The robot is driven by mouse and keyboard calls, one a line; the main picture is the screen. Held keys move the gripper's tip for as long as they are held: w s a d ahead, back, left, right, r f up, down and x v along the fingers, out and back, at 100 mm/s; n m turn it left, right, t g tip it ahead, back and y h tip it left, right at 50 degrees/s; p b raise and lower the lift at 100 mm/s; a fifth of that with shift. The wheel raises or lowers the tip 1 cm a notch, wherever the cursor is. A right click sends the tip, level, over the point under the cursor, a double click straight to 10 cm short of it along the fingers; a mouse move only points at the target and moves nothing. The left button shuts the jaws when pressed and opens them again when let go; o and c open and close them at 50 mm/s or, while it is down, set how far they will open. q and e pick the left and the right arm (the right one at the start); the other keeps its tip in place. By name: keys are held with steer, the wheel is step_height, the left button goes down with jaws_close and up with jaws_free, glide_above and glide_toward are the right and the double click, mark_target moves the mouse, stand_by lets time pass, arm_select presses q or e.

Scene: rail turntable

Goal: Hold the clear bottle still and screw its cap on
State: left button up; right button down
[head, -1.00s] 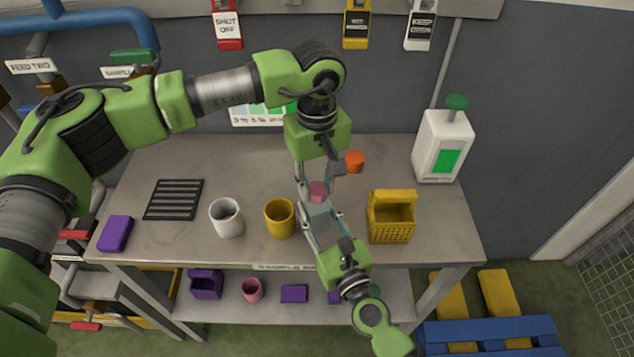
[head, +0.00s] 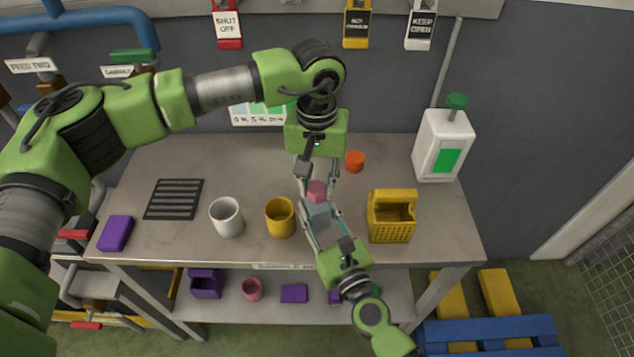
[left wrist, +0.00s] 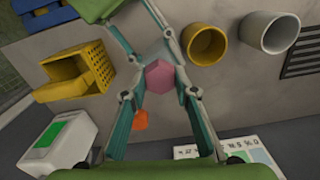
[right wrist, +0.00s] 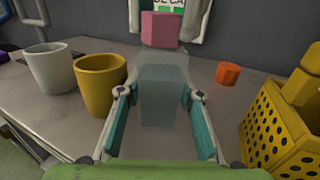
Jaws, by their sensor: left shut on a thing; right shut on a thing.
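The clear bottle (right wrist: 163,95) stands upright on the workbench, a see-through grey-blue block shape. My right gripper (right wrist: 163,97) is shut around its body from the front. It also shows in the head view (head: 319,213). A pink faceted cap (right wrist: 160,28) sits at the bottle's top, upright and in line with it. My left gripper (left wrist: 160,78) reaches down from above and is shut on the cap, one finger on each side. The cap also shows in the head view (head: 317,190). I cannot tell how far the cap is down on the neck.
A yellow cup (head: 279,220) and a white cup (head: 226,218) stand left of the bottle. A yellow basket (head: 391,228) is close on the right. An orange cap-like piece (head: 355,161) lies behind. A white jug (head: 440,150) stands at the back right.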

arm_select(q)
steer(key=m, duration=0.6)
steer(key=o, duration=1.3)
steer(key=shift+o, duration=0.6)
steer(key=shift+r, duration=0.1)
steer(key=shift+r, duration=1.9)
